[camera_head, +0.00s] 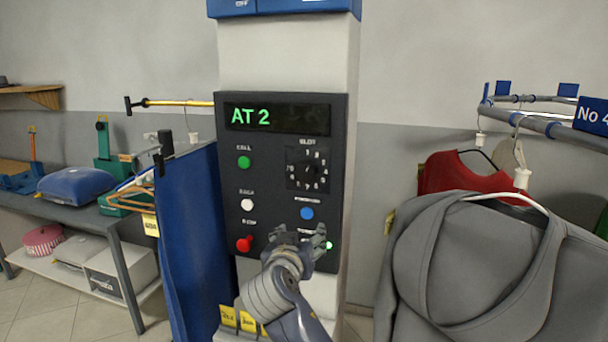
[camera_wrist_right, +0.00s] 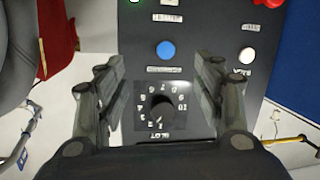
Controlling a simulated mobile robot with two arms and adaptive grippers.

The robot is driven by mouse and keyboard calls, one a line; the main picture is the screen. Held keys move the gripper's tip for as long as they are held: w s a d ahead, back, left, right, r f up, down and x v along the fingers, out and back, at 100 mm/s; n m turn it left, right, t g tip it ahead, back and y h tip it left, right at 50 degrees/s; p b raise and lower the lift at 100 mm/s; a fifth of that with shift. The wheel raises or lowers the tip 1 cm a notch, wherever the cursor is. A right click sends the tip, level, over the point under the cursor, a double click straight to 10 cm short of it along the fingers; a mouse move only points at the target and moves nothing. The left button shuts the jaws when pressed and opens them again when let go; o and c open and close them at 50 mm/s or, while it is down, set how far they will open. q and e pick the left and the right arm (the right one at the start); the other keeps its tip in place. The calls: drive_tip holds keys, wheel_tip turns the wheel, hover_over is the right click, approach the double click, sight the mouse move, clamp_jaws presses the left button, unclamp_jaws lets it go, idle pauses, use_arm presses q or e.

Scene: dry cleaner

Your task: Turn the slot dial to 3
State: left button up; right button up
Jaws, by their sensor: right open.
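The slot dial (camera_head: 306,169) is a dark knob in a ring of white numbers on the dark control panel (camera_head: 235,180), below a display (camera_head: 277,118) reading "AT 2" in green. My right gripper (camera_head: 299,236) is below the dial in the head view, in front of the panel's lower right. In the right wrist view the panel is upside down, and my right gripper (camera_wrist_right: 159,75) is open and empty. The dial (camera_wrist_right: 162,107) appears between its two fingers, which look apart from it. The dial's pointer is too small to read surely. My left gripper is not in view.
The panel also has green (camera_head: 244,162), white (camera_head: 247,204), red (camera_head: 244,244) and blue (camera_head: 307,213) buttons. A grey hoodie (camera_head: 470,270) and a red garment (camera_head: 462,172) hang at right. A blue garment (camera_head: 190,230) hangs close at left, before a shelf table (camera_head: 125,260).

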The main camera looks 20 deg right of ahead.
drive_tip(key=m+t+h, duration=0.1)
drive_tip(key=t+h, duration=0.1)
approach(305, 172)
drive_tip(key=p+x, duration=0.3)
drive_tip(key=x, duration=0.5)
drive_tip(key=shift+p, duration=0.4)
drive_tip(key=shift+w+d, duration=0.3)
drive_tip(key=shift+w, duration=0.15)
drive_tip(key=shift+c, duration=0.6)
drive_tip(key=c, duration=0.9)
